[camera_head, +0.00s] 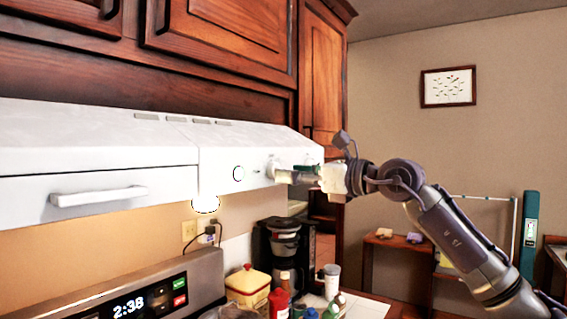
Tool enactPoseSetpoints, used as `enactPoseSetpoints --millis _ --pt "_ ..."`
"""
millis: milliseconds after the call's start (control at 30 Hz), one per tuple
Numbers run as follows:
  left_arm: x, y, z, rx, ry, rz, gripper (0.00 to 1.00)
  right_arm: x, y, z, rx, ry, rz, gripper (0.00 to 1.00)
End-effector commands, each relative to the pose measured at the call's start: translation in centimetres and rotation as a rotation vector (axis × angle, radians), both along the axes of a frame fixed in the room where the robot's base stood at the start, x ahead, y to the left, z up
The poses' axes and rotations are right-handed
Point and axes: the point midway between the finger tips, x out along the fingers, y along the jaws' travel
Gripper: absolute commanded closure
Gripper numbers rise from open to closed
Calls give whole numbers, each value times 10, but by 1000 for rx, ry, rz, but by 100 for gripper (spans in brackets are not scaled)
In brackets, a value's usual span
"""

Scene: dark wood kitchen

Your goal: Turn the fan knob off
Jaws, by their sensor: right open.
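The white range hood (225,135) hangs under the wall cabinets. The black-ringed control is clear of the gripper. A light (206,203) glows under the hood. My left gripper is out of view.
Dark wood cabinets (225,35) are close above the hood. Below are a coffee maker (283,245), a yellow container (248,284), several bottles and an appliance with a lit clock (130,306). The space under my right gripper is open above the bottles.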

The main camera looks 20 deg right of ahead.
Motion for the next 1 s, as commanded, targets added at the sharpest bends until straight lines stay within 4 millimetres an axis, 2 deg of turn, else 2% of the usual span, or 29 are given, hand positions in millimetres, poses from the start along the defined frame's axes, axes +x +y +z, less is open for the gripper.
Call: enactPoseSetpoints --millis 33,200,567,900,1000 --pt "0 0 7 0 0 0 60 6 6 3 0 2 2 41" --pt "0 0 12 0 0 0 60 19 15 1 1 1 1 41" --pt "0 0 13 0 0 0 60 23 18 -1 1 -1 0 41" --pt "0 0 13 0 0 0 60 22 18 0 1 -1 1 98" --pt "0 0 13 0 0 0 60 22 18 0 0 -1 1 100"
